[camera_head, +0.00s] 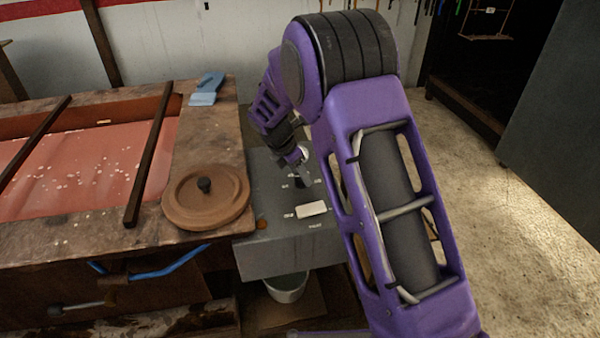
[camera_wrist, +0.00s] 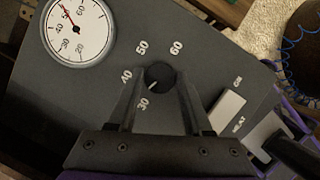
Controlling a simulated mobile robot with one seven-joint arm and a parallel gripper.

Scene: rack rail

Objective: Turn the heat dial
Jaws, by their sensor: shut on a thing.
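The heat dial (camera_wrist: 160,78) is a small dark round knob with a pale pointer mark, set in a grey panel (camera_wrist: 205,65). White numbers 30, 40, 50 and 60 stand around it. The pointer is turned toward the lower left, near 30. My gripper (camera_wrist: 160,88) is shut on the dial, one finger on each side. A round white gauge (camera_wrist: 78,28) with a red needle is at the upper left of the wrist view. In the head view my gripper (camera_head: 300,176) reaches down to the grey box (camera_head: 290,250); my arm hides part of it.
A pale switch (camera_head: 311,209) is on the panel close to the dial; it also shows in the wrist view (camera_wrist: 226,110). A brown round lid (camera_head: 225,205) and a blue scraper (camera_head: 207,88) lie on the bench to the left. A bucket (camera_head: 287,287) stands below. Open floor is at right.

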